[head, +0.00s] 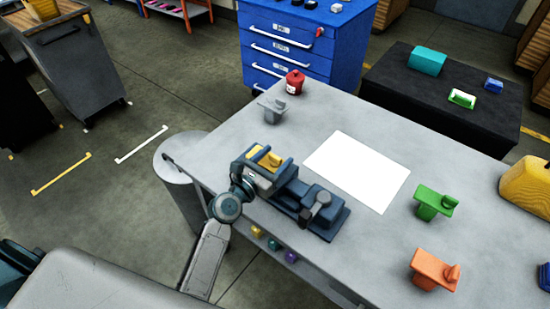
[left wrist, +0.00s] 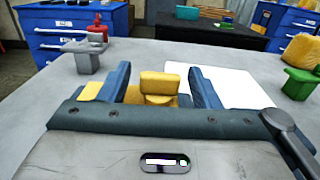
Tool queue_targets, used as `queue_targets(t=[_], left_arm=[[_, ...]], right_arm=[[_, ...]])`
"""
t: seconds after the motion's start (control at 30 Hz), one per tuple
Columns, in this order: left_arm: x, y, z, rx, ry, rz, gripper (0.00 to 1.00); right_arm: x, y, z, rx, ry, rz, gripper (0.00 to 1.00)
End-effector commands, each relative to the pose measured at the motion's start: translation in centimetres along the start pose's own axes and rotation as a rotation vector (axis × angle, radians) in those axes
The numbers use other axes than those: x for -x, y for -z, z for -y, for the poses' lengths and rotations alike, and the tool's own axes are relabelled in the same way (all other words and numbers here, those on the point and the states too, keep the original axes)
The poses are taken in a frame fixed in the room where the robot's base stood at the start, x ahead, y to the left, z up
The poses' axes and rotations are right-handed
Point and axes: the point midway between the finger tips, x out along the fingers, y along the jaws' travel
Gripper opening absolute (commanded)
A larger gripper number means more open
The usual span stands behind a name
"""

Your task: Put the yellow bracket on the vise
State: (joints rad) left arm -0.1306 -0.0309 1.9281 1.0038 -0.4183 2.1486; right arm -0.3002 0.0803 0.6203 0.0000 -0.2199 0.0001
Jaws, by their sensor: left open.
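The yellow bracket (head: 267,157) is at the left end of the blue-grey vise (head: 322,208) in the head view, partly covered by my gripper. I cannot tell whether it rests fully on the vise. My left gripper (head: 266,165) is open, with its two blue fingers on either side of the bracket's raised block. In the left wrist view the yellow bracket (left wrist: 158,85) shows between the open fingers (left wrist: 160,88), with gaps at both sides. Its lower part is hidden by the gripper body. My right gripper is not in view.
On the grey table (head: 240,145) stand a grey bracket (head: 271,109), a red canister (head: 294,82), a green bracket (head: 435,203) and an orange bracket (head: 435,269). A white sheet (head: 357,170) lies behind the vise. A yellow block (head: 528,185) is at the right.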

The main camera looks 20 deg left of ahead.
Motion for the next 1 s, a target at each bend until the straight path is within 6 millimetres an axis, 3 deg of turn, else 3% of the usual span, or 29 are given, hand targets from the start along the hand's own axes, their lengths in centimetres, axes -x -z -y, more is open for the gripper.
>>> queue_targets(t=[0.5, 0.7, 1.0], left_arm=[[9.9, 0.3, 0.0, -0.003, 0.001, -0.005, 0.58], [11.5, 0.2, 0.0, 0.000, 0.001, -0.002, 0.58], [11.7, 0.1, 0.0, 0.000, 0.000, -0.002, 0.58]], right_arm=[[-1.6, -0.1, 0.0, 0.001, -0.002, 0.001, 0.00], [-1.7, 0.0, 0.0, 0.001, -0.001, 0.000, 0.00], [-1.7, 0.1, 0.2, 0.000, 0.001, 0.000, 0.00]])
